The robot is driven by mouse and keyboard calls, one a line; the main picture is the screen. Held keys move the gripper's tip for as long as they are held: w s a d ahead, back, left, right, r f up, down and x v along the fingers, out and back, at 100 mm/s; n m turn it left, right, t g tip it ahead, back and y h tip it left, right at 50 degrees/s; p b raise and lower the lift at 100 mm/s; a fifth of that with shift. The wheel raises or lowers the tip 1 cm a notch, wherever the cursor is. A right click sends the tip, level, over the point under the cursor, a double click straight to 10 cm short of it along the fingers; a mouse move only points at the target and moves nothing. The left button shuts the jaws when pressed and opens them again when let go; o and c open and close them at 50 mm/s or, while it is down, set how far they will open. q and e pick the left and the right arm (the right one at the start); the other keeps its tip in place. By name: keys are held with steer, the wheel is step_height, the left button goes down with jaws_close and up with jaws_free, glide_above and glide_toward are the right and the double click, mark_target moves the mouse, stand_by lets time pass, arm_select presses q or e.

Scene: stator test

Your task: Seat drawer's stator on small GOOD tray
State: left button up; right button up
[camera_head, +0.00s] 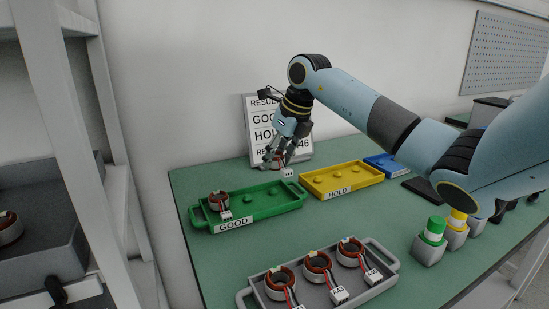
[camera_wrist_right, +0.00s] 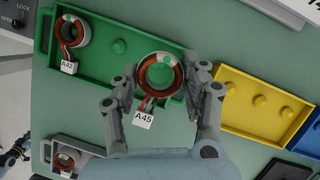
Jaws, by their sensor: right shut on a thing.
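The green GOOD tray (camera_head: 262,206) lies on the table, with one stator (camera_head: 219,201) standing at its left end. My right gripper (camera_head: 274,163) is shut on a copper-and-grey stator with a white tag reading A45, which shows between the fingers in the right wrist view (camera_wrist_right: 160,72). It is over the right part of the green tray (camera_wrist_right: 107,78); whether it touches the tray is unclear. The tray's middle peg is bare. A dark and light-blue part at the lower left edge of the right wrist view may be my left gripper (camera_wrist_right: 14,154); its jaws are unclear.
The yellow HOLD tray (camera_head: 342,181) and a blue tray (camera_head: 384,164) stand right of the green one. A grey tray (camera_head: 317,297) in front holds three tagged stators. A results board (camera_head: 256,105) stands behind. A grey open drawer (camera_head: 45,250) at left holds a stator (camera_head: 9,231).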

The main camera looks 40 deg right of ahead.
mark_target(275, 190)
steer(key=shift+w+a+r, duration=0.1)
steer(key=shift+w+a, duration=0.1)
steer(key=shift+f+b, duration=1.5)
steer(key=shift+f, duration=0.85)
steer(key=shift+f, duration=0.15)
steer(key=shift+f+b, duration=0.6)
steer(key=shift+f, duration=0.1)
steer(key=shift+s+f, duration=0.1)
steer(key=shift+s, duration=0.05)
